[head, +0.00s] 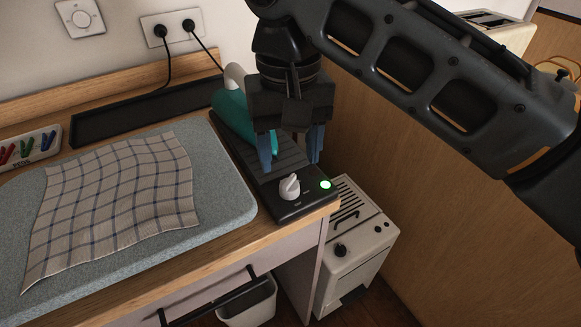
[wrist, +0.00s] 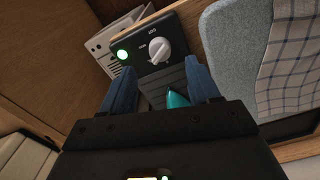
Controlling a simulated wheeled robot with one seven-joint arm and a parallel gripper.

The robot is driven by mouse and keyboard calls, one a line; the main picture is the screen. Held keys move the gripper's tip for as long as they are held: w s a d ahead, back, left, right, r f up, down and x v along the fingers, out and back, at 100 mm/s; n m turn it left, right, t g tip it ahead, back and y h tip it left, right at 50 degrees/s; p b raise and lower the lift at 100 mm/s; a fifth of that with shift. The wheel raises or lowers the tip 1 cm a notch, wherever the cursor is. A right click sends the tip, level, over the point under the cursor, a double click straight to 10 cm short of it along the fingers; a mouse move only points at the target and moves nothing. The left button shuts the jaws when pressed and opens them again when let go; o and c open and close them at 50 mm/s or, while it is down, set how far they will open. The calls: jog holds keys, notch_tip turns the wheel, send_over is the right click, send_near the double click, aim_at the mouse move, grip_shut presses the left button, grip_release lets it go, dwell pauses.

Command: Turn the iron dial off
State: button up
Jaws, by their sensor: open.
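The iron dial (head: 289,187) is a white knob on the front of a black iron station (head: 306,207). A lit green lamp (head: 326,184) is to the right of the dial. In the wrist view the dial (wrist: 159,50) is beyond my fingertips, with the green lamp (wrist: 122,54) to its left. A teal iron (head: 232,112) rests on the station, partly hidden by my gripper. My gripper (head: 291,160) points down above the station, behind the dial, with its blue fingers apart and nothing between them. The fingers appear clear of the dial.
A grey ironing pad (head: 237,205) with a checked cloth (head: 115,200) lies left of the station. A wooden wall panel stands to the right. A white appliance (head: 358,240) stands lower down, beside the counter. Two cords run from the wall socket (head: 172,27).

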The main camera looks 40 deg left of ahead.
aim_at(289, 180)
notch_tip(289, 180, down, 6)
dwell(0.4)
jog(key=c, duration=1)
